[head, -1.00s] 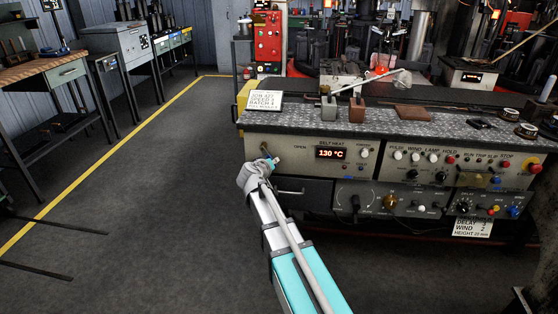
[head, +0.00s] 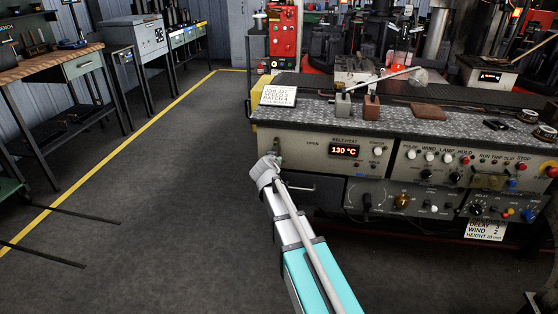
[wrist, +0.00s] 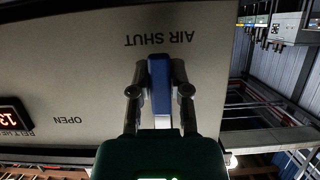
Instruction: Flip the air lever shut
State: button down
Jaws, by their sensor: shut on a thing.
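The air lever (wrist: 159,85) is a blue bar on the beige panel, seen in the wrist view. It stands along the picture's vertical, its far end just below the words AIR SHUT, which show upside down. The word OPEN lies off to its lower left. My gripper (wrist: 160,92) has one dark finger on each side of the lever and is shut on it. In the head view my gripper (head: 272,162) is at the left end of the console front. It hides most or all of the lever there.
The beige console (head: 290,150) carries a red 130 °C display (head: 344,150), knobs and buttons to the right of my gripper. A white job card (head: 279,95) and small blocks lie on its top. The floor (head: 170,180) to the left is open.

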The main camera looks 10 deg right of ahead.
jog(key=shift+s, duration=0.15)
jog(key=c, duration=0.8)
grip_release()
jog(key=shift+a+r, duration=0.1)
jog(key=shift+o, duration=1.2)
jog(key=shift+r, duration=0.1)
